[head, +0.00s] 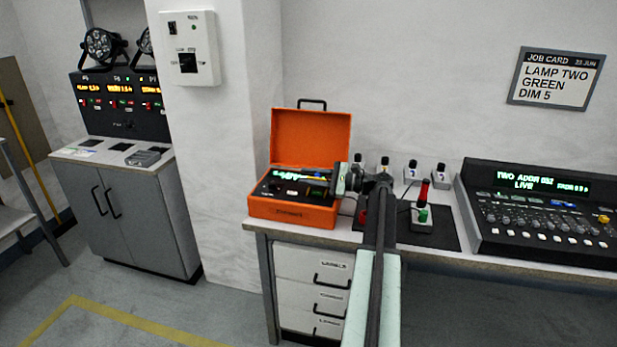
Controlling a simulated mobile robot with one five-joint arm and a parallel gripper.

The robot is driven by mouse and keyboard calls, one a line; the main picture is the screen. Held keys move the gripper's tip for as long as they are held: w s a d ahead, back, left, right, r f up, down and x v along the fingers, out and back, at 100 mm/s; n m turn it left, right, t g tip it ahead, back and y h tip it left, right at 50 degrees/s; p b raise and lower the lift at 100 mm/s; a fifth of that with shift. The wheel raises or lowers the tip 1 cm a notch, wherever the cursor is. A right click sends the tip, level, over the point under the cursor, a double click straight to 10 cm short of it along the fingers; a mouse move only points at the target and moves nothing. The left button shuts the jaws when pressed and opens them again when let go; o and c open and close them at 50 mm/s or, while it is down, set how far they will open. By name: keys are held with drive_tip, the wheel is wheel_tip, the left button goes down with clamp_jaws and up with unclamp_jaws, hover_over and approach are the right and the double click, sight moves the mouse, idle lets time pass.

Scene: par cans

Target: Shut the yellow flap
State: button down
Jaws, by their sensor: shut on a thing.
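An orange case (311,130) stands on the bench with its lid raised. Inside it is a dark device with a lit green display (290,173) and small buttons. A small yellow spot (318,178) shows at the device's right side, close to my gripper; whether it is the yellow flap, I cannot tell. My gripper (340,181) is at the case's right edge, pointing left toward the device. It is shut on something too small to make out.
Several small grey units (411,172) stand at the back of the bench. A dark mat (446,240) carries a block with red and green parts (423,215). A black lighting console (540,215) fills the right. A grey cabinet (135,215) stands left; the floor before it is clear.

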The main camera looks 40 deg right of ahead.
drive_tip(key=shift+s, duration=0.1)
idle(0.3)
drive_tip(key=c, duration=1.4)
unclamp_jaws()
drive_tip(key=shift+o, duration=0.2)
drive_tip(key=v, duration=0.7)
drive_tip(key=shift+s+d, duration=0.15)
drive_tip(key=shift+s, duration=0.25)
